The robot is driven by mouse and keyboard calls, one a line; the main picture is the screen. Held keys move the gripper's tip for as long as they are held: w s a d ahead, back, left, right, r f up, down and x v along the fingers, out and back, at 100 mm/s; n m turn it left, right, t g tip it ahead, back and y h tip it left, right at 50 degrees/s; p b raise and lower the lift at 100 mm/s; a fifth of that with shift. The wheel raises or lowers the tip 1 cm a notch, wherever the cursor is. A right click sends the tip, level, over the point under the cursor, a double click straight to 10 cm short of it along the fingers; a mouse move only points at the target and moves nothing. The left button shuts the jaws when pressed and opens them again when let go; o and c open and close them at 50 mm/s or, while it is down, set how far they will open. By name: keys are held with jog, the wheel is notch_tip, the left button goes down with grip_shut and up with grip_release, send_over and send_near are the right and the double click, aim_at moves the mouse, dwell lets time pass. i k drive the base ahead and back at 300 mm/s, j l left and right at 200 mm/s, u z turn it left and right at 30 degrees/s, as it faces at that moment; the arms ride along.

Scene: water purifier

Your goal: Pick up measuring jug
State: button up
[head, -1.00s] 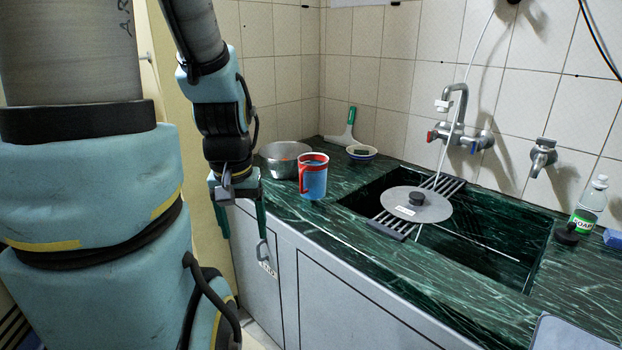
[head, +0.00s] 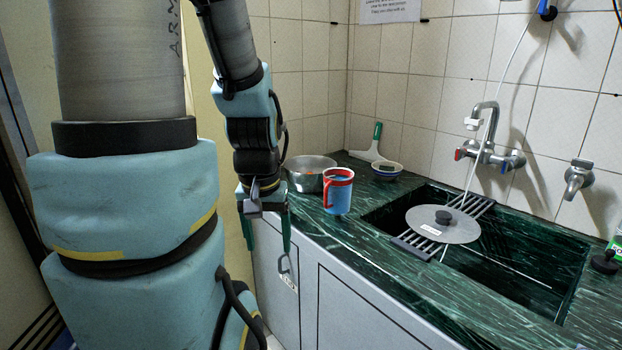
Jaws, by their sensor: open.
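The measuring jug (head: 339,195) is blue with a red rim and a red handle on its left side. It stands upright on the green marble counter (head: 366,259), near the front edge. My gripper (head: 267,248) hangs pointing down to the left of the jug, in front of the counter's edge. Its two green fingers are apart with nothing between them, and it does not touch the jug.
A metal bowl (head: 309,174) stands just behind and left of the jug. A small bowl (head: 386,171) and a green-handled squeegee (head: 375,144) are farther back. Right of the jug is the sink, with a rack (head: 409,243) and a round lid (head: 456,228) across it.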

aim_at(337, 181)
jog(key=i+l+u, duration=0.2)
jog(key=u, duration=0.15)
jog(key=i+l+u, duration=0.15)
jog(key=l+u, duration=0.2)
